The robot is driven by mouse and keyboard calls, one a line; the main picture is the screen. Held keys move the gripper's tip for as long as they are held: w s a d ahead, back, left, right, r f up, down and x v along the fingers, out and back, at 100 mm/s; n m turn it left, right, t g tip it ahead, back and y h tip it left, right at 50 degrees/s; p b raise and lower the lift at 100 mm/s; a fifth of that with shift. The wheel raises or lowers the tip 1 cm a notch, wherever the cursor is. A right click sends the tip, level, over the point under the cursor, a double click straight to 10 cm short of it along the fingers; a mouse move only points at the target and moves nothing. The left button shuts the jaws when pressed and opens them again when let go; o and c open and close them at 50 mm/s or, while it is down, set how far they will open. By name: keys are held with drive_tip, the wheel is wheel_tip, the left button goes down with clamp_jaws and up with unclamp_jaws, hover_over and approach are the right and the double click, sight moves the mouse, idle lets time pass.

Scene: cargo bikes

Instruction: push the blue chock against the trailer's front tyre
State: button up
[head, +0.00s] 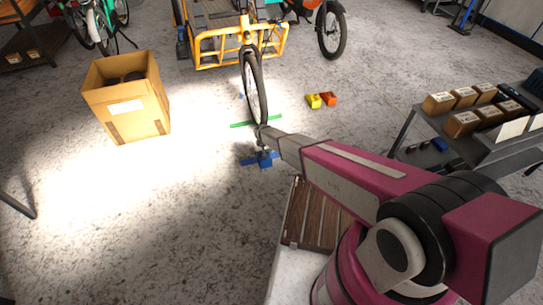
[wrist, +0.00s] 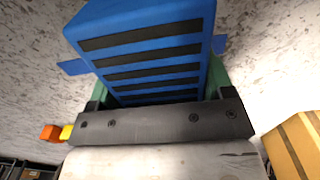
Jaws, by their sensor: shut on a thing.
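The blue chock (head: 265,161) is low at the floor in the head view, a little nearer to me than the front tyre (head: 255,92). In the wrist view the blue chock (wrist: 145,50) fills the top middle, with black ribs on its face and blue tabs at both sides. My gripper (wrist: 155,88) is shut on it, with green-sided fingers at its left and right edges. In the head view my gripper (head: 264,148) partly hides the chock. The tyre stands upright on the yellow-framed cargo bike, with a gap between it and the chock.
A green strip (head: 242,125) lies on the floor by the tyre. Yellow (head: 313,101) and orange (head: 330,99) blocks lie to its right. An open cardboard box (head: 125,97) stands left. A shelf table (head: 480,130) with cartons stands right. The floor left of the chock is clear.

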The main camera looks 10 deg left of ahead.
drive_tip(key=w+d+f, duration=0.1)
drive_tip(key=w+f, duration=0.1)
drive_tip(key=w, duration=0.1)
drive_tip(key=w+f, duration=0.2)
drive_tip(key=w, duration=0.2)
drive_tip(key=w+d+f, duration=0.1)
drive_tip(key=w+f, duration=0.1)
drive_tip(key=w, duration=0.1)
drive_tip(key=shift+w+d+f, duration=0.15)
drive_tip(key=shift+d, duration=0.2)
drive_tip(key=shift+f, duration=1.95)
drive_tip(key=shift+f, duration=0.15)
drive_tip(key=o, duration=1.3)
drive_tip(key=shift+c, duration=0.2)
